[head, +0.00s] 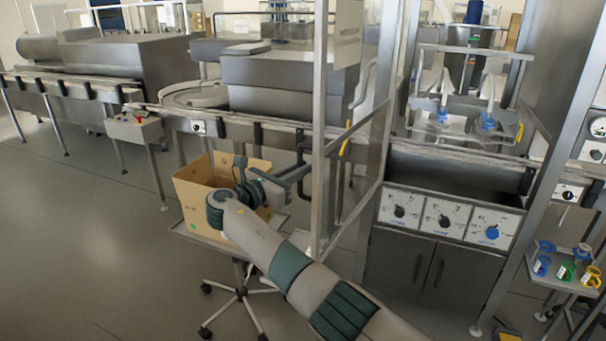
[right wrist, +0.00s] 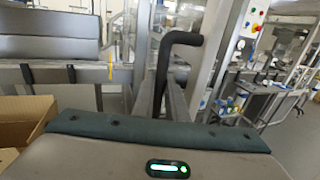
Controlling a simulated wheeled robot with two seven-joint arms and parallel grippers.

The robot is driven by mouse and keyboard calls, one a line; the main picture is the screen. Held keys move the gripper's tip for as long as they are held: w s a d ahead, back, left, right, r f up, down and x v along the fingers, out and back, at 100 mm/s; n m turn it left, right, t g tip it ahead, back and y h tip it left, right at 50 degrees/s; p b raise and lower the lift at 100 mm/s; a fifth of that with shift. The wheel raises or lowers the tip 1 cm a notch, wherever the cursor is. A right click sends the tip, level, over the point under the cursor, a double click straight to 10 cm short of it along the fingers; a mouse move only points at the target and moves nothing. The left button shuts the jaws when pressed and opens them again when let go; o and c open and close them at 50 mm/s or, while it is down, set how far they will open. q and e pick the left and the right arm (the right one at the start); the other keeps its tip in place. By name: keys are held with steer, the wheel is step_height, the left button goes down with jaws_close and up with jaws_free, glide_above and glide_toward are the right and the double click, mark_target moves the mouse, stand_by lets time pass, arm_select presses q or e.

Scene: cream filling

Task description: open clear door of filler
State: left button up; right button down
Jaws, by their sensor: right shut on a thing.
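The clear door (head: 319,120) of the filler is a transparent panel in a metal frame, in the middle of the head view. It stands out at an angle from the filler (head: 450,140), with its free edge nearer to me. My right gripper (head: 300,178) is at the left side of this edge. The dark, bent door handle (right wrist: 180,38) rises between the fingers in the right wrist view, and the right gripper (right wrist: 172,105) is shut on it. The grip itself is partly hidden by the wrist housing. My left gripper is out of view.
An open cardboard box (head: 190,190) on a wheeled stand (head: 240,290) is right behind and beside my right wrist. A conveyor (head: 240,125) runs along the back. A control panel (head: 450,217) with dials is right of the door. The floor at left is clear.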

steer(key=shift+r, duration=0.15)
steer(key=c, duration=2)
jaws_free()
steer(key=shift+d, duration=0.1)
steer(key=shift+c, duration=0.2)
steer(key=shift+d, duration=0.1)
steer(key=b+v, duration=0.2)
steer(key=v, duration=0.5)
steer(key=shift+s, duration=0.15)
